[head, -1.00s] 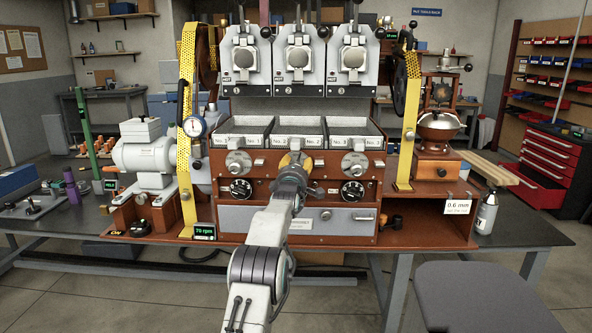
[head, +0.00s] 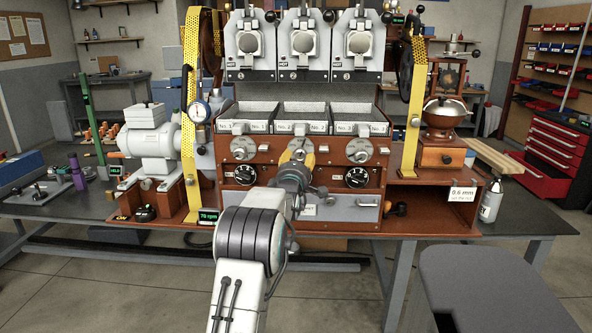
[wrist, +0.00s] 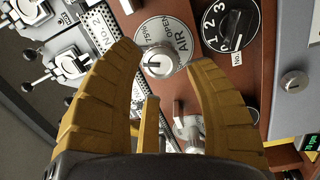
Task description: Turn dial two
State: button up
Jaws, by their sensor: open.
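A black numbered dial (wrist: 225,30) shows at the upper right of the wrist view, just beyond my right finger; its small tag starts "No." but its digit is unclear. A silver knob (wrist: 157,62) on an AIR plate lies beside it, seen between my fingers. A bin tag (wrist: 101,29) reading No. 2 suggests this is the middle column. In the head view my gripper (head: 297,154) is in front of the middle column and hides its black dial. My gripper (wrist: 145,100) is open and empty, short of the panel.
The head view shows a left black dial (head: 245,174), a right black dial (head: 357,178) and silver knobs above them. Three bins (head: 305,112) are above. A drawer (head: 345,213) lies below. Yellow guards (head: 414,135) flank the front; the floor before it is open.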

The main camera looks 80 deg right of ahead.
jog(key=shift+a+f, duration=0.2)
jog(key=shift+a, duration=2.25)
